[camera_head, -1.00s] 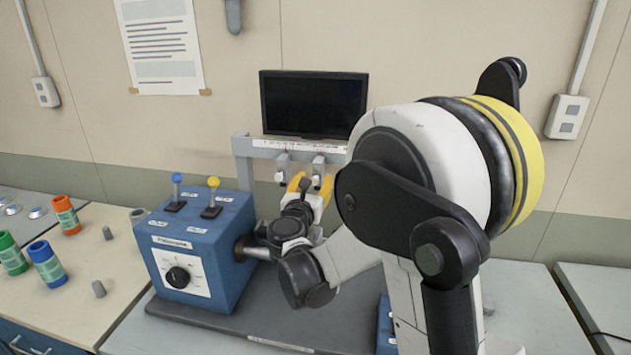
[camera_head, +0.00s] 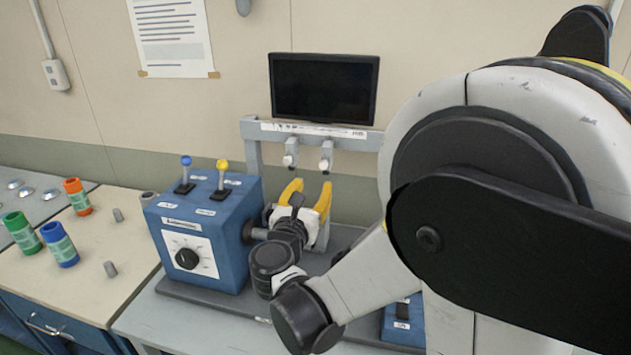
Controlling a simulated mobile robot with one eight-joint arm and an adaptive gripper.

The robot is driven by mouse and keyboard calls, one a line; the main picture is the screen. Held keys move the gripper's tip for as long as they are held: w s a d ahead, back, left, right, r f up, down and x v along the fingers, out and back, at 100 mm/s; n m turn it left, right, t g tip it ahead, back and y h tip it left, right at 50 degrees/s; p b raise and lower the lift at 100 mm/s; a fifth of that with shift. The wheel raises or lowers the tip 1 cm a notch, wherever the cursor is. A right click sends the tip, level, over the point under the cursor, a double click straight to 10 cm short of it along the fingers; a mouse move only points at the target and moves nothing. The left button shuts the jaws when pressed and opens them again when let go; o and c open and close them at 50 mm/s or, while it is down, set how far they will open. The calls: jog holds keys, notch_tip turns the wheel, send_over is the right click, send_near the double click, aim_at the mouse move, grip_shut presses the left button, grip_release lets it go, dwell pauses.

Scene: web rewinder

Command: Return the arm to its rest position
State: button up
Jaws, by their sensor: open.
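My gripper (camera_head: 306,194) shows near the middle of the head view, with two yellow fingers pointing up and spread apart. It is open, and I see nothing between its fingers. It is just right of the blue control box (camera_head: 207,234) and in front of the grey frame (camera_head: 318,135). My arm's wrist links run from it down and to the right. My large white and black arm joint fills the right of the view and hides what is behind it.
The box carries a blue lever (camera_head: 186,173), a yellow lever (camera_head: 222,173) and a black knob (camera_head: 187,258). A monitor (camera_head: 324,87) stands behind the frame. Orange (camera_head: 77,196), green (camera_head: 22,232) and blue (camera_head: 60,245) spools stand on the left table (camera_head: 100,284).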

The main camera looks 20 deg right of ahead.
dwell(0.4)
jog(key=s+d+f+m+g+y, duration=0.2)
jog(key=s+m+g, duration=0.1)
jog(key=s+m, duration=0.4)
jog(key=s+d+f+m+g+y, duration=0.1)
jog(key=s+f+m+g+y, duration=0.2)
jog(key=m, duration=0.5)
jog(key=s+a+f+m+g+y, duration=0.1)
jog(key=s+a+m+y, duration=0.4)
jog(key=s+m, duration=0.8)
jog(key=shift+s+a+f+m+g+y, duration=0.35)
jog(key=shift+a+f, duration=0.35)
jog(key=shift+a, duration=0.9)
